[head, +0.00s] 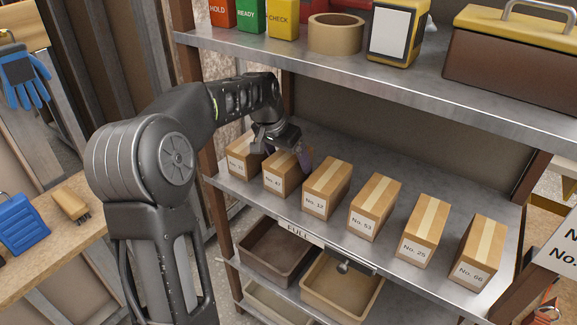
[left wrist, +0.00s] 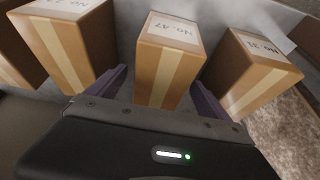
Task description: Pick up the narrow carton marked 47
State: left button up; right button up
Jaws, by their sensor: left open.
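The narrow carton marked 47 (head: 273,186) stands upright on the metal shelf, second from the left in a row of brown cartons. In the left wrist view the carton marked 47 (left wrist: 168,72) is in the middle, its No. 47 label readable and a pale tape strip running along it. My left gripper (head: 286,157) is at this carton, open, with one purple finger on each side of it. In the left wrist view the fingers show gaps to the carton's sides. In the head view the gripper hides the carton's back part. My right gripper is not in view.
A carton (head: 241,157) stands close on the left and carton No. 12 (head: 326,190) on the right. More cartons continue right along the shelf. An upper shelf (head: 400,75) with boxes and tape hangs above my arm. Bins (head: 340,292) sit below.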

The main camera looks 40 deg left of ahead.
pick_arm(q)
jog(key=shift+x, duration=1)
jog(key=shift+s+f, duration=0.15)
jog(key=shift+f, duration=0.2)
jog(key=shift+c, duration=0.5)
jog(key=c, duration=1.8)
jog(key=shift+c, duration=0.4)
jog(key=shift+r, duration=0.2)
